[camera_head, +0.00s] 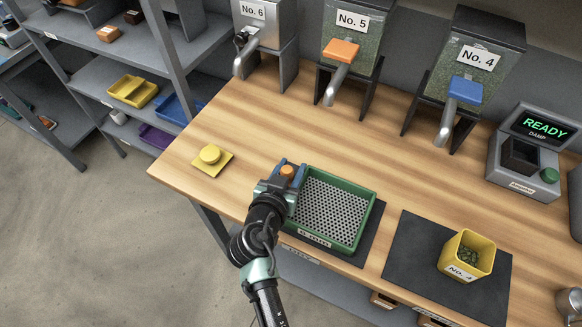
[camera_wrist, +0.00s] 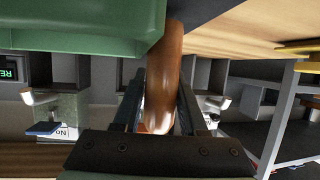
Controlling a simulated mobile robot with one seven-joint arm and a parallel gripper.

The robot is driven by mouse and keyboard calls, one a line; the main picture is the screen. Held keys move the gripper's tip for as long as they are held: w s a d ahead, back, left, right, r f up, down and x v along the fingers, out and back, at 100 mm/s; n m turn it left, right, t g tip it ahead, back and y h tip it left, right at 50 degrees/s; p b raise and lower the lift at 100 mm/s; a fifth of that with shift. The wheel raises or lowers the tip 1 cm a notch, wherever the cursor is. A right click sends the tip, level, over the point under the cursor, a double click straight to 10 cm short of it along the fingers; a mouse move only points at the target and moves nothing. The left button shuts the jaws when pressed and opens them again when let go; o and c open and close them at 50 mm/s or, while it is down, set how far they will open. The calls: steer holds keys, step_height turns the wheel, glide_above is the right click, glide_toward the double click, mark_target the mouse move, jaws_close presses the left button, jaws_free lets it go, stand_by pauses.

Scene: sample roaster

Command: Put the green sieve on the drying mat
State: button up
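The green sieve (camera_head: 352,246), a rectangular tray with a perforated grey bottom, is at the bench's front edge. A dark mat (camera_head: 372,228) shows under and beside its right side. My gripper (camera_head: 287,177) is at the sieve's left end. In the wrist view my fingers (camera_wrist: 161,95) lie on both sides of the sieve's brown handle (camera_wrist: 167,62) and appear closed on it. The sieve's green wall (camera_wrist: 80,25) fills the upper left there. I cannot tell whether the sieve rests on the mat or hangs just above it. A second dark mat (camera_head: 410,258) lies to the right.
A yellow container (camera_head: 484,255) with green contents stands on the right mat. A yellow knobbed piece (camera_head: 210,155) lies on the bench at left. Dispensers No. 5 (camera_head: 352,40) and No. 4 (camera_head: 478,60) and a READY meter (camera_head: 536,135) line the back. The middle bench is clear.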

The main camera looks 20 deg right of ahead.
steer(key=o, duration=0.3)
